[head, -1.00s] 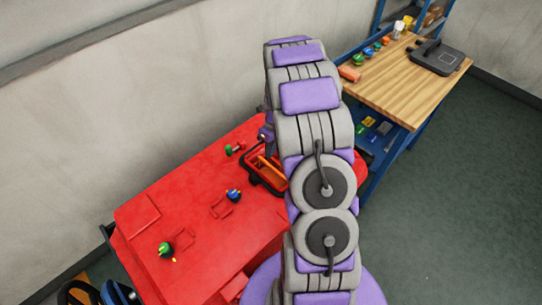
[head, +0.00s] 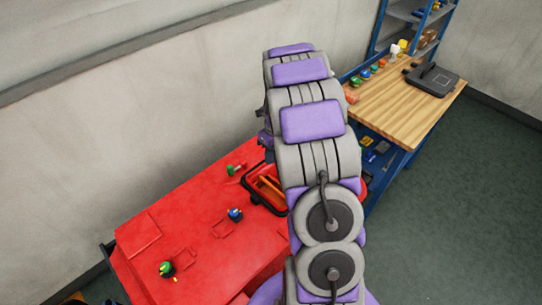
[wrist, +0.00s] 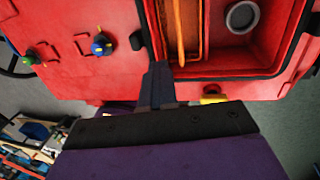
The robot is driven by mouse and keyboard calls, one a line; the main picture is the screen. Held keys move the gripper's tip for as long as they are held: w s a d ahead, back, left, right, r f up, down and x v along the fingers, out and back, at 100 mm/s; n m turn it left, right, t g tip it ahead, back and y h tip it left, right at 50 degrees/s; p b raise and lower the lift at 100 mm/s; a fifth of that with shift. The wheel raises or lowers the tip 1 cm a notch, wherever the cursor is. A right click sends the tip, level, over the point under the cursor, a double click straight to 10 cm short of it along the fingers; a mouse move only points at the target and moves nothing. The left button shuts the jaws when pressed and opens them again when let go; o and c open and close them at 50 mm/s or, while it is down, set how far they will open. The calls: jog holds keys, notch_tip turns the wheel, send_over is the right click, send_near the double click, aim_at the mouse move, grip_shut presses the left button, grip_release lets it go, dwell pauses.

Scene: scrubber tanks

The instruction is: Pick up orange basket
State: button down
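The orange basket (head: 269,187) shows as an orange strip in the black-edged opening of the red scrubber tank (head: 185,225), partly hidden by my arm. In the wrist view the basket (wrist: 188,35) has thin orange walls and a long orange bar, and sits at the left side of the opening. My gripper (wrist: 158,80) shows as a dark narrow finger pointing at the near left corner of the opening, close to the basket's near end. I see nothing held. Contact with the basket cannot be told, and the gripper is hidden behind my arm in the head view.
A round grey port (wrist: 242,16) lies inside the opening. A wooden workbench (head: 400,105) stands behind at right. The floor (head: 450,210) at right is clear.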

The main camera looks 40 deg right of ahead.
jog(key=c, duration=1.1)
grip_release()
jog(key=shift+d+f, duration=0.15)
jog(key=shift+d, duration=0.7)
jog(key=shift+c, duration=0.2)
jog(key=o, duration=0.6)
jog(key=shift+a, duration=0.6)
jog(key=shift+o, duration=0.7)
jog(key=shift+d, duration=0.1)
